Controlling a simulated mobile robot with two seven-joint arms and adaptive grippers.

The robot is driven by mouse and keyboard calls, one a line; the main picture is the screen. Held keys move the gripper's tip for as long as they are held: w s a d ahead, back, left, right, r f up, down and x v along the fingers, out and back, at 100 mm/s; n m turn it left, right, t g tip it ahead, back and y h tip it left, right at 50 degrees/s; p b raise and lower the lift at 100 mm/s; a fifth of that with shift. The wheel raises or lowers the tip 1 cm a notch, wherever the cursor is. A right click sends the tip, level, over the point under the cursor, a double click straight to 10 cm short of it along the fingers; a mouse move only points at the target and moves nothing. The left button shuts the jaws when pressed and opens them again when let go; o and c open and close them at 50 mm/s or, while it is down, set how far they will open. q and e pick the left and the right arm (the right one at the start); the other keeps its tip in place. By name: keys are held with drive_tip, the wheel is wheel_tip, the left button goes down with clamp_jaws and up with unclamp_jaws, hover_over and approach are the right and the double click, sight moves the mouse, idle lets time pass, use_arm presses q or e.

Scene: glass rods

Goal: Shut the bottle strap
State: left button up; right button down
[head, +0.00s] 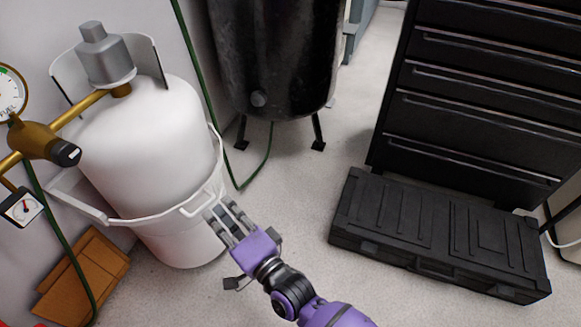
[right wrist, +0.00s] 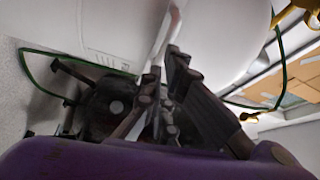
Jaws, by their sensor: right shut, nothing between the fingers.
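The white gas bottle (head: 145,150) stands upright against the wall at the left of the head view. A white strap (head: 145,219) runs around the front of its lower body, with a flat arm sticking out at the left and a loop handle (head: 200,200) at the right. I cannot tell how its ends are joined. My right gripper (head: 220,213), purple with grey fingers, is beside the loop handle, shut and empty. In the right wrist view, its fingers (right wrist: 165,75) are close to the white strap (right wrist: 172,32); whether they touch is unclear. My left gripper is not in view.
A brass valve and gauges (head: 38,140) stand left of the bottle, with cardboard (head: 85,272) below. A black tank (head: 275,60) stands behind. A black case (head: 435,235) lies before a black drawer cabinet (head: 480,110). Grey floor between is clear.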

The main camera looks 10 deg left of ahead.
drive_tip(key=shift+d, duration=0.1)
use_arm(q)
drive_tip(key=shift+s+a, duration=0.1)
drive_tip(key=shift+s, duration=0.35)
use_arm(e)
drive_tip(key=v, duration=1.2)
